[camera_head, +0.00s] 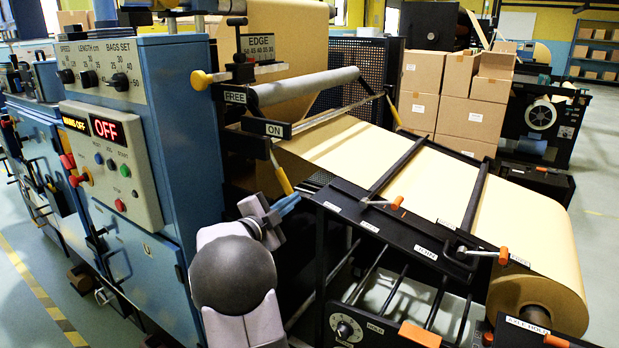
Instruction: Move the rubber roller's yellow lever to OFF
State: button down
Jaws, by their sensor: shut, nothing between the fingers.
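The grey rubber roller (305,86) lies across the brown paper web, with a FREE plate (235,96) and an ON plate (274,129) near its left end. A yellow knob (201,80) is on a short lever beside the FREE plate. I cannot tell for sure which one is the roller's lever. My gripper (287,203) is shut and empty, just below the yellow grip; I cannot tell whether they touch. No OFF plate shows by the roller.
A blue cabinet with a control panel (113,160) showing a red OFF display stands left of my arm. The black web frame (400,235) with orange-handled clamps is to the right. Cardboard boxes (462,95) are stacked behind. Free air is above the paper web (370,150).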

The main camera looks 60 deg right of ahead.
jog(key=shift+w+f+m+b, duration=0.7)
jog(key=shift+w+b, duration=0.15)
jog(key=shift+b, duration=0.1)
jog(key=shift+r, duration=0.1)
jog(key=s+a+r+b, duration=0.1)
jog(key=s+a, duration=0.3)
jog(key=a, duration=0.6)
jog(key=shift+a+r+b, duration=0.35)
jog(key=shift+r, duration=0.1)
jog(key=shift+s, duration=0.1)
